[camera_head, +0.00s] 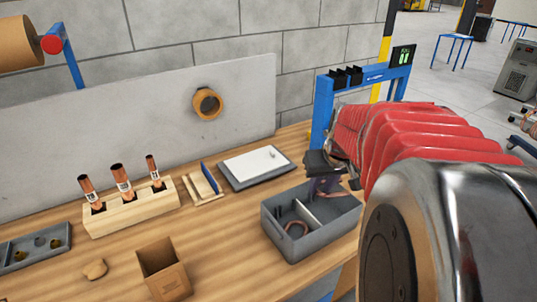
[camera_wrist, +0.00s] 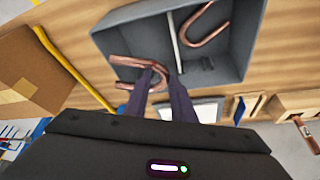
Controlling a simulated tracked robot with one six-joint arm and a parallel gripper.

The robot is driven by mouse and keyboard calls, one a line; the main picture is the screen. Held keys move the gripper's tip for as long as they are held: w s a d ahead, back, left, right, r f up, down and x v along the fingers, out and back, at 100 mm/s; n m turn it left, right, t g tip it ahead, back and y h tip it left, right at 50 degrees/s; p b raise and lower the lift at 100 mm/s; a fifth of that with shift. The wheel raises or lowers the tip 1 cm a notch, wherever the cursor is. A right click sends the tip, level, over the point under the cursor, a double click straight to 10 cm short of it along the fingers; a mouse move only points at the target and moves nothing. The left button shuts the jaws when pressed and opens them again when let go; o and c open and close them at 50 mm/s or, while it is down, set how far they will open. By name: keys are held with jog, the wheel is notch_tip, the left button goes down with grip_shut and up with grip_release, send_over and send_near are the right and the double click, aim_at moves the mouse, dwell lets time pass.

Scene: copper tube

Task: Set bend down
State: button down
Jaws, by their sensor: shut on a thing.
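My gripper (camera_wrist: 165,75) is shut on a copper bend (camera_wrist: 124,61), a U-shaped tube whose curved end and legs show beside the fingertips in the wrist view. In the head view my gripper (camera_head: 324,186) is over the grey divided bin (camera_head: 282,247), and only a little copper shows by it. In the wrist view the bin (camera_wrist: 252,30) lies beyond the fingers. A second copper bend (camera_wrist: 207,26) lies in the bin, on the other side of the divider from the held one; it also shows in the head view (camera_head: 297,229). I cannot tell whether the held bend touches the bin.
A wooden block (camera_head: 130,212) with upright copper tubes stands left on the bench. A white-topped pad (camera_head: 256,165) lies behind the bin, beside a small wooden stand with a blue part (camera_head: 208,180). A cardboard box (camera_head: 163,270) stands in front. A blue frame (camera_head: 322,110) rises behind my gripper.

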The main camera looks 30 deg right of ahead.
jog(key=shift+f, duration=0.45)
jog(key=c, duration=1.5)
grip_release()
jog(key=shift+r, duration=0.6)
jog(key=v, duration=1.2)
jog(key=shift+a, duration=0.15)
